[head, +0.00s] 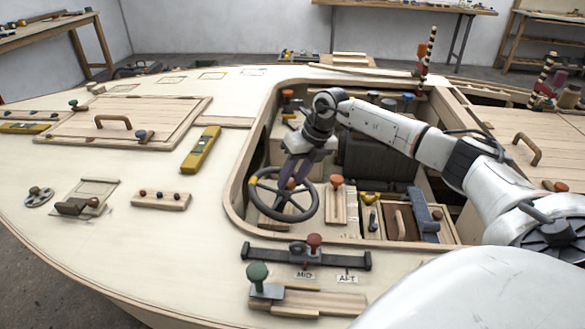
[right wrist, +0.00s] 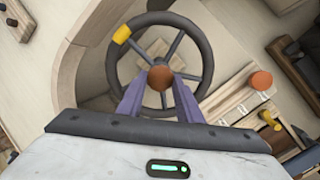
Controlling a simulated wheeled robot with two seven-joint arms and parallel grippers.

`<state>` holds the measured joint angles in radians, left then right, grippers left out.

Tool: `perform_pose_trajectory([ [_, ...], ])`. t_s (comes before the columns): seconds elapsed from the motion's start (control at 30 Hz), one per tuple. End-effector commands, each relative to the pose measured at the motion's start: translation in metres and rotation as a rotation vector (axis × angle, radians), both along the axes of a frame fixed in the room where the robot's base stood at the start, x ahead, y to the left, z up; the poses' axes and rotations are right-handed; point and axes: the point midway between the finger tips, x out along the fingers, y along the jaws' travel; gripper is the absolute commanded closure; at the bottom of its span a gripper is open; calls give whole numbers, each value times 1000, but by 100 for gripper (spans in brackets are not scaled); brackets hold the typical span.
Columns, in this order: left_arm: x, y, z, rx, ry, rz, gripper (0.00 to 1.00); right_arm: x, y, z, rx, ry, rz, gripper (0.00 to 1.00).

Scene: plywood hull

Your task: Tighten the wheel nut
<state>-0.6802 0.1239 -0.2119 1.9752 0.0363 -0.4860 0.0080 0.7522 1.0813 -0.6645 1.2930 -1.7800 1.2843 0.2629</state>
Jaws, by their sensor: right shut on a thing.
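The steering wheel (head: 316,203) is a dark spoked ring with a yellow mark on its rim, in the open cockpit. It also shows in the right wrist view (right wrist: 206,62). The wheel nut (right wrist: 161,77) is a round orange-brown knob at the hub. My right gripper (head: 287,187) reaches down to the hub from above. In the right wrist view its two purple fingers (right wrist: 161,84) are shut on the nut, one on each side. My left gripper is not in view.
The cockpit's wooden coaming (head: 240,188) surrounds the wheel. An orange-topped knob (head: 336,181) stands right of it, near a tray holding a blue tool (head: 420,212). A yellow level (head: 201,150) lies on the deck at left. A bar with a red knob (head: 314,241) is in front.

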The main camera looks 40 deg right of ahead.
Motion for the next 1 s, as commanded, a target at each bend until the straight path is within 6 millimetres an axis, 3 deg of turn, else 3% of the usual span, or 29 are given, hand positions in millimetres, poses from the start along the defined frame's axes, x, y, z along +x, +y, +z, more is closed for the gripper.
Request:
perform_pose_trajectory([
  [0.4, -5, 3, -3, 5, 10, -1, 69, 1, -1, 2, 2, -3, -10, 90],
  [0.43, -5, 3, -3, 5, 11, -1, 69, 1, -1, 2, 2, -3, -10, 66],
  [0.53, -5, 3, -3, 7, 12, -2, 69, 1, -1, 1, 1, -3, -9, 50],
  [0.87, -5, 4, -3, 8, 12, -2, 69, 0, -1, 2, 1, -1, -8, 49],
  [1.0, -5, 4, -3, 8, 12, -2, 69, -5, -4, 17, -1, -2, -8, 49],
])
